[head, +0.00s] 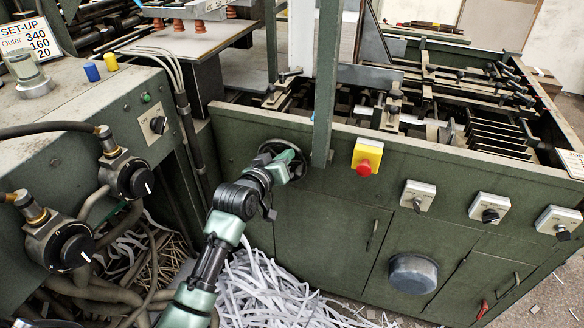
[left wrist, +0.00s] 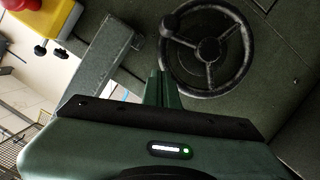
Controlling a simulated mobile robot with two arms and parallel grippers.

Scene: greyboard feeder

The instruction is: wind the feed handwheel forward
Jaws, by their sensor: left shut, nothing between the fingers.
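The feed handwheel (left wrist: 210,49) is a dark wheel with three spokes and a round hub on the green machine front. Its crank knob (left wrist: 168,26) sits at the upper left of the rim in the left wrist view. In the head view the handwheel (head: 289,146) is largely hidden behind my left gripper (head: 286,166). My left gripper also shows in the left wrist view (left wrist: 160,82), shut and empty. Its fingertips are beside the left edge of the rim, below the knob. I cannot tell whether they touch the rim. My right gripper is not in view.
A green upright post (head: 326,90) stands just right of the wheel. A yellow box with a red button (head: 366,160) and several switches are farther right. Control valves (head: 127,177) and hoses are at left. White paper strips (head: 270,290) lie below my arm.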

